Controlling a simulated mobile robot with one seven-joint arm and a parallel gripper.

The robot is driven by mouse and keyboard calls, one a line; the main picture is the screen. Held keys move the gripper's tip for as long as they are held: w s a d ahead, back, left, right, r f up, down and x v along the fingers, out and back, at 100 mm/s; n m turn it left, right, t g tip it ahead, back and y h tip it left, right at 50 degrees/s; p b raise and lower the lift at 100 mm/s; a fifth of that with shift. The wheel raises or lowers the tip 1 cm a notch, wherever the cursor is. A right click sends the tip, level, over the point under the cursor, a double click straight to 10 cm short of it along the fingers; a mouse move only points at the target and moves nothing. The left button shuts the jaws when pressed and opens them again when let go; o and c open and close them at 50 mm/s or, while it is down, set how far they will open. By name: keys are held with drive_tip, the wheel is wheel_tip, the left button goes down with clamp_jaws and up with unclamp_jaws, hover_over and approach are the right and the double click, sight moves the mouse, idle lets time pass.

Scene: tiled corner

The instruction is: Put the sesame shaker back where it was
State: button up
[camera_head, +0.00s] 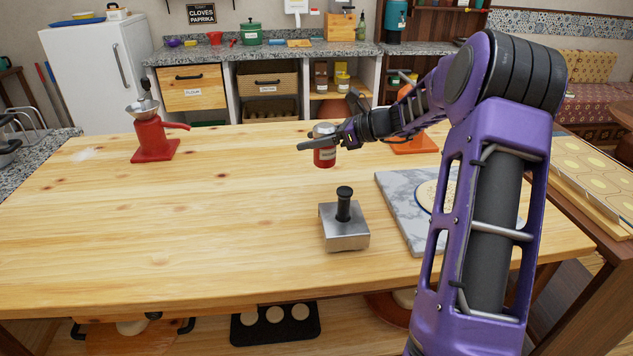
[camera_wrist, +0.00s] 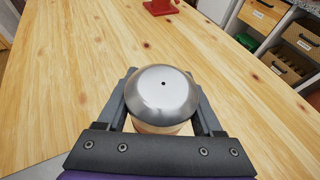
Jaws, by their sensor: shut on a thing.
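The sesame shaker (camera_head: 325,155) has a red body with a pale label and a rounded metal top. My gripper (camera_head: 318,141) is shut on it near its top, and the shaker is upright over the wooden table. I cannot tell surely whether its base is clear of the tabletop. In the wrist view the shaker's silver domed lid (camera_wrist: 163,93) with a small dark hole sits between the two fingers of my gripper (camera_wrist: 162,105). Most of its body is hidden under the lid there.
A metal block with a black knob (camera_head: 344,225) stands nearer on the table (camera_head: 230,210). A marble board (camera_head: 400,210) with a round flat dough lies at right. A red grinder (camera_head: 154,138) stands at far left. An orange object (camera_head: 412,143) is behind my arm. The table's middle left is clear.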

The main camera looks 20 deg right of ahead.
wheel_tip(320, 180, down, 8)
drive_tip(key=shift+r+b, duration=0.1)
drive_tip(key=shift+b, duration=0.5)
drive_tip(key=o, duration=1.5)
drive_tip(key=shift+f, duration=0.2)
drive_tip(key=shift+o, duration=0.2)
drive_tip(key=shift+d+r, duration=0.1)
drive_tip(key=shift+r, duration=0.15)
drive_tip(key=p+v, duration=0.1)
drive_tip(key=v, duration=1.1)
drive_tip(key=shift+f, duration=0.15)
drive_tip(key=shift+s+d, duration=0.1)
drive_tip(key=shift+s, duration=0.05)
